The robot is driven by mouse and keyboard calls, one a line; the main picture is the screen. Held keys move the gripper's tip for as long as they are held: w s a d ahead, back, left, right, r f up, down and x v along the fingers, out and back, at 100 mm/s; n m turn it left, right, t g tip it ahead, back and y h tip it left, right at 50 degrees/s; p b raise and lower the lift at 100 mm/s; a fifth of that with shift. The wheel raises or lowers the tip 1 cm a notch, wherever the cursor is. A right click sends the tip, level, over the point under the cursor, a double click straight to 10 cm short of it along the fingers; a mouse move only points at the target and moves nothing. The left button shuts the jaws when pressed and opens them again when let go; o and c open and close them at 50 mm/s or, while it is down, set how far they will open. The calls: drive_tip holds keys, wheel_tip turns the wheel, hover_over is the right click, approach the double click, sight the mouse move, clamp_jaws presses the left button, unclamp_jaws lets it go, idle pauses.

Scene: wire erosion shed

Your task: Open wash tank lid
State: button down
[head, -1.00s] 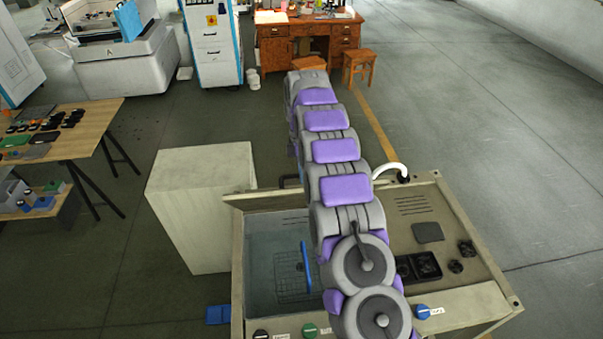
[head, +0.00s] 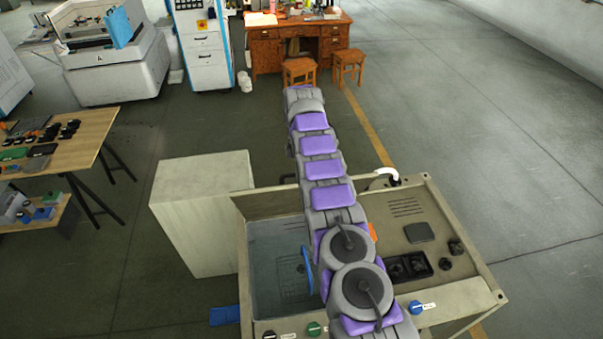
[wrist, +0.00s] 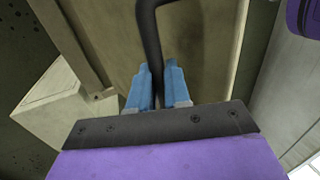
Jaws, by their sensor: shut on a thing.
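The wash tank (head: 243,290) is a beige unit with an open basin (head: 270,250) at its left, in the head view. Its lid (head: 262,206) is a beige panel standing raised along the basin's back edge. A dark handle (head: 287,179) shows just behind the lid's top edge. In the wrist view the lid's face (wrist: 110,45) fills the middle, and the black bar handle (wrist: 151,50) runs down between the blue fingers. My gripper (wrist: 158,85) is shut on this handle. In the head view my arm hides the gripper and part of the lid.
A wire basket (head: 293,280) with a blue handle lies in the basin. Knobs (head: 416,307) line the front panel. A white curved spout (head: 386,173) stands at the back right. A pale block (head: 200,215) stands left of the tank. Open floor lies to the right.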

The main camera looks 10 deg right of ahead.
drive_tip(key=shift+s+f+g, duration=0.3)
drive_tip(key=shift+s+f, duration=0.25)
drive_tip(key=shift+s, duration=0.1)
drive_tip(key=c, duration=1.4)
unclamp_jaws()
drive_tip(key=shift+w+f, duration=0.1)
drive_tip(key=shift+w, duration=0.05)
drive_tip(key=shift+o, duration=1.4)
drive_tip(key=shift+w+f, duration=0.1)
drive_tip(key=shift+w, duration=0.3)
drive_tip(key=shift+w+r, duration=0.25)
drive_tip(key=shift+w, duration=0.1)
